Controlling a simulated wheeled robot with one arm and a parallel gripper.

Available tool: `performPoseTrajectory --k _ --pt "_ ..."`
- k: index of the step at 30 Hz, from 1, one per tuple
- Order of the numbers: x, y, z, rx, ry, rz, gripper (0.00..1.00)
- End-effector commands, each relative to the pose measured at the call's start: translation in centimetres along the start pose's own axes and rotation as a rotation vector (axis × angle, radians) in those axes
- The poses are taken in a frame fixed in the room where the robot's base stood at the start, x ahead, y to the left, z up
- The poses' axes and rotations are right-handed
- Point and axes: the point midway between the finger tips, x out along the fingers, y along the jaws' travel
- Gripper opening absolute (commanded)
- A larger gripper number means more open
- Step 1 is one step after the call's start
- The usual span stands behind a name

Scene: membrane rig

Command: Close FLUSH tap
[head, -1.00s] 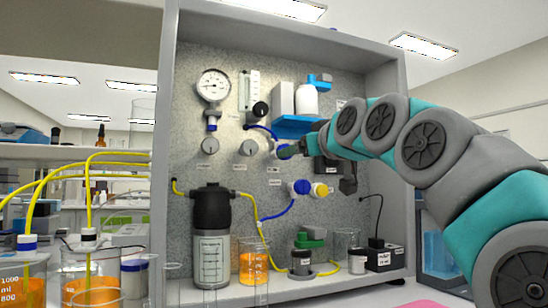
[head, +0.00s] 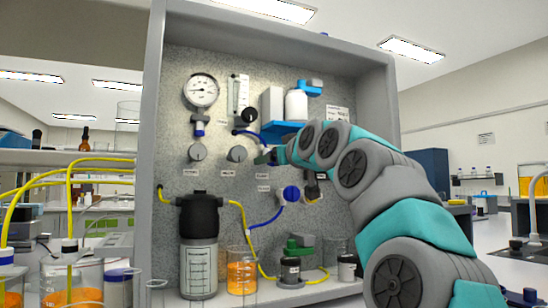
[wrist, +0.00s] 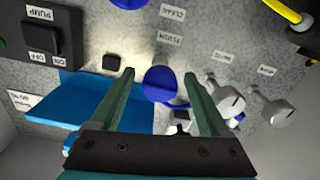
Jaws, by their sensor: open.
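The FLUSH tap is a round blue knob (wrist: 160,84) on the speckled panel (wrist: 255,50), with its FLUSH label (wrist: 169,39) upside down in the wrist view. My gripper (wrist: 157,78) is open, its two green fingers to the left and right of the knob in that picture. The jaws hold nothing, and I cannot tell how far the fingertips are from the panel. In the head view my gripper (head: 268,157) is at the panel, right of the grey knobs, and hides most of the FLUSH tap. The tap's handle angle is unclear.
Grey knobs (wrist: 228,100) stand close to the right finger. A blue shelf (wrist: 85,95) and a small black block (wrist: 111,62) lie on the left finger's side. Another blue knob (head: 291,194) sits lower on the panel, with a blue tube. Bottles and beakers (head: 242,272) stand below.

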Motion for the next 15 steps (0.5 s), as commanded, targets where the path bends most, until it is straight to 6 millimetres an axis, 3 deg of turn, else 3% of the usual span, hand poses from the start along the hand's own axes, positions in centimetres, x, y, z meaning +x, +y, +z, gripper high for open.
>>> performPoseTrajectory --k 10,15 --pt "0.42 -0.06 0.02 -0.001 0.0 0.0 0.78" --pt "0.42 -0.05 0.02 -0.001 0.001 0.0 0.59"
